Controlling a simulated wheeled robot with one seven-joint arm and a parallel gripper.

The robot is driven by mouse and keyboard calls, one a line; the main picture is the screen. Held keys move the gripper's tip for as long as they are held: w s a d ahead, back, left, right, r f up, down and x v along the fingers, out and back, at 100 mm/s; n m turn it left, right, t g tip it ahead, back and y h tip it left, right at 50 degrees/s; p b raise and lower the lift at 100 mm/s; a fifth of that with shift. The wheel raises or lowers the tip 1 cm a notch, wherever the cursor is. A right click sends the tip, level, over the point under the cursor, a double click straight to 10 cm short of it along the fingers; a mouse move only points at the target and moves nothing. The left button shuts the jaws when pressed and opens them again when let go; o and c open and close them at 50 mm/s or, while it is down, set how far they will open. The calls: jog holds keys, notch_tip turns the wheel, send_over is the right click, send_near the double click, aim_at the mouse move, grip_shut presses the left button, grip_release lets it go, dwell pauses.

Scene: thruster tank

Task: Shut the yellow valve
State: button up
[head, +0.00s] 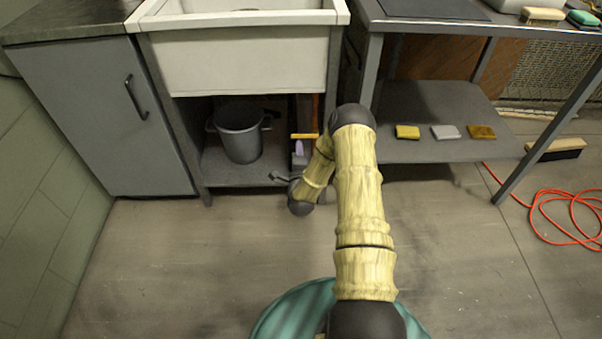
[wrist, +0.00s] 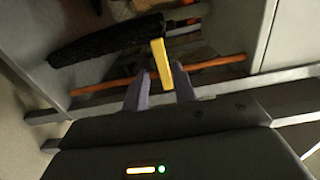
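The yellow valve handle (head: 304,136) shows under the sink in the head view, as a short, roughly level bar beside my arm. In the wrist view the yellow handle (wrist: 160,62) is a flat bar, with its lower end between my purple fingers. My gripper (wrist: 160,76) is open, with a finger on each side of the handle and a dark gap at the left finger. I cannot tell whether the right finger touches it. In the head view my gripper (head: 299,147) is small, just below the handle. The valve body is not clear.
A grey bucket (head: 239,132) stands on the sink's lower shelf (head: 228,174), left of my gripper. Orange pipes (wrist: 100,86) and a black brush-like thing (wrist: 105,42) lie close to the handle. A cabinet (head: 100,115) is at left; a bench shelf (head: 440,110) is at right.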

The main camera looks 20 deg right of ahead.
jog(key=v, duration=1.1)
jog(key=shift+s+b, duration=0.25)
jog(key=shift+b, duration=0.1)
jog(key=shift+w, duration=0.1)
